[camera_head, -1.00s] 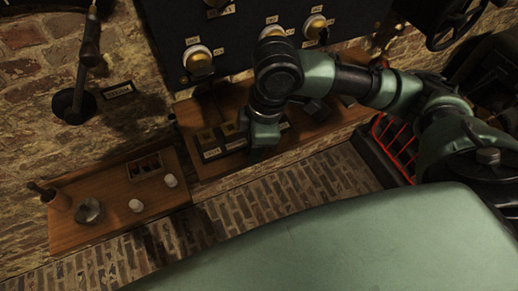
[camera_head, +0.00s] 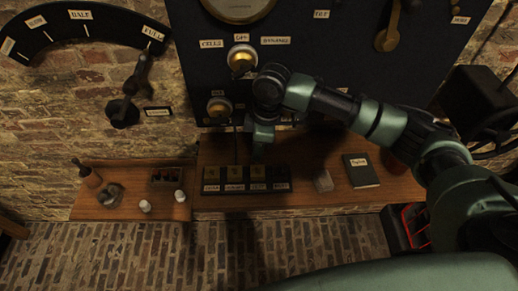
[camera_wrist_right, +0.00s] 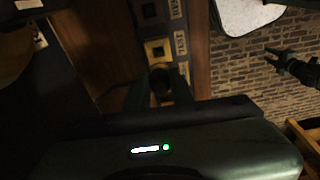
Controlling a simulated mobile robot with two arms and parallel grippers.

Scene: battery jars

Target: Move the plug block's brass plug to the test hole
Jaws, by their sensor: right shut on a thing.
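The plug block (camera_head: 246,187) lies on the wooden shelf below the dark panel, a row of labelled dark blocks with brass-coloured squares. My right gripper (camera_head: 257,156) is over its back edge. In the right wrist view, my right gripper (camera_wrist_right: 162,88) is shut on a dark round knob (camera_wrist_right: 160,80), seemingly the plug's top. Its brass part is hidden, and I cannot tell whether it sits in a hole. A square marked TEST (camera_wrist_right: 155,48) lies just beyond the knob. A dark jaw-like shape, probably my left gripper (camera_wrist_right: 278,58), shows over the bricks; its opening is unclear.
A dark book (camera_head: 361,170) and a pale block (camera_head: 323,181) lie right of the plug block. A lower shelf (camera_head: 125,210) at left holds white-topped jars (camera_head: 145,206), a metal dish (camera_head: 109,195) and a small rack (camera_head: 166,175). A red-barred crate (camera_head: 415,225) stands right.

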